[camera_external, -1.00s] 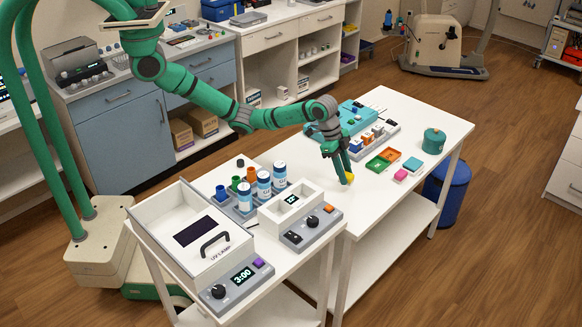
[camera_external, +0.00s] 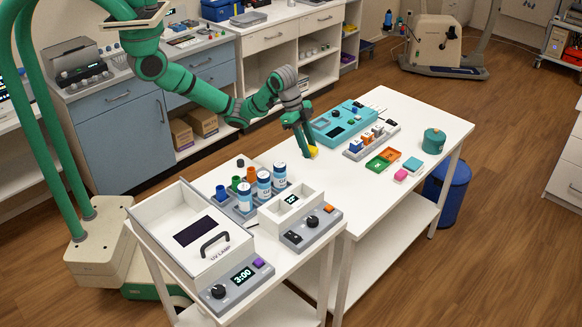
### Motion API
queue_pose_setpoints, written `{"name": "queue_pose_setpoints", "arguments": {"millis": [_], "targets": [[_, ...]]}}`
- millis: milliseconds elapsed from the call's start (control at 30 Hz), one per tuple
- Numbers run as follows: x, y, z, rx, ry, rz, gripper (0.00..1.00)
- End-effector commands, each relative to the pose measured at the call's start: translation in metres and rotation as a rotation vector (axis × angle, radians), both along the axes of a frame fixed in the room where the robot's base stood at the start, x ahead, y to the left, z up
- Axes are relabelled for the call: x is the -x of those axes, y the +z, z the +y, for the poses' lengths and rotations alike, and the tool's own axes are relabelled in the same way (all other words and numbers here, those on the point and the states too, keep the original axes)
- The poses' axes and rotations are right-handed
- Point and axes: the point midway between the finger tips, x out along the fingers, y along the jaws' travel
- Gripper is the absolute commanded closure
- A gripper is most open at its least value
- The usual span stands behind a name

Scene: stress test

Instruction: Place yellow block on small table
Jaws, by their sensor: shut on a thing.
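The yellow block (camera_external: 313,152) is between the fingertips of my gripper (camera_external: 308,150), which is shut on it. The block shows only in part. It is over the left part of the white table with the instruments, apparently a little above the top; the exact gap is hard to tell. The small table is not clearly identified: a smaller white table (camera_external: 283,287) with a UV lamp box stands in front, touching or close to the longer white table (camera_external: 433,110).
The front table bears the UV lamp box (camera_external: 170,217), a rack of blue-labelled bottles (camera_external: 264,184) and a white heating device (camera_external: 291,200).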

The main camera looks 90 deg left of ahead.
Motion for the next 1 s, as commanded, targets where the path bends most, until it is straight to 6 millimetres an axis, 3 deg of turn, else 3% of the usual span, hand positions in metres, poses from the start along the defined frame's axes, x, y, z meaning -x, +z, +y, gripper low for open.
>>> {"name": "queue_pose_setpoints", "arguments": {"millis": [467,1000], "targets": [[0.005,0.011,0.002,-0.002,0.001,-0.001,0.97],[0.005,0.113,0.003,-0.003,0.002,-0.002,0.97]]}}
